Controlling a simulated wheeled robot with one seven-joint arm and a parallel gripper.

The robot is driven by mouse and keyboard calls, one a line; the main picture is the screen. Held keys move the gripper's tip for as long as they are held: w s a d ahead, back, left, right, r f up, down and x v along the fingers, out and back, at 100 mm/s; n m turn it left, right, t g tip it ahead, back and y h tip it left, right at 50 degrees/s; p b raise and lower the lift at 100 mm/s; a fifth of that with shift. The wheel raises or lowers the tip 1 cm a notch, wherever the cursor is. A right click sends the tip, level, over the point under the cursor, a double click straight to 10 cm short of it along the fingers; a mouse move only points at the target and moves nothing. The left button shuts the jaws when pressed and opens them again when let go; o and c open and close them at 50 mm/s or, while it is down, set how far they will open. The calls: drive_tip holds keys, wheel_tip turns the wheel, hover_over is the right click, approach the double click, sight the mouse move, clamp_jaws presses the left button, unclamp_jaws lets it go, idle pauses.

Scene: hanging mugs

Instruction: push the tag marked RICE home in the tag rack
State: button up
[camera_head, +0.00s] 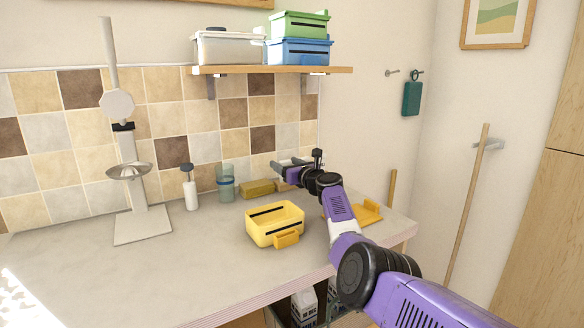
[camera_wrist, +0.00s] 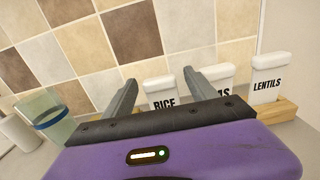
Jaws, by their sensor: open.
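The white tag marked RICE (camera_wrist: 160,91) shows in the wrist view between my two fingers, its lower part hidden behind my gripper. To its right stands a tag (camera_wrist: 220,75) with only the letters "AS" readable, then a tag marked LENTILS (camera_wrist: 268,70). I cannot tell how deep RICE sits. In the head view my gripper (camera_head: 283,162) is above the counter's back edge.
A glass (camera_head: 226,184) and a pump bottle (camera_head: 190,189) stand left of my gripper, beside a yellowish block (camera_head: 257,189). A shelf (camera_head: 300,70) hangs above. The counter's front left is clear.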

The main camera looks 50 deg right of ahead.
drive_tip(key=shift+s+a+r+p, duration=0.15)
drive_tip(key=shift+s+a+p, duration=0.1)
drive_tip(key=shift+s+p, duration=0.5)
drive_tip(key=shift+p+v, duration=1.4)
drive_tip(key=shift+v, duration=1.45)
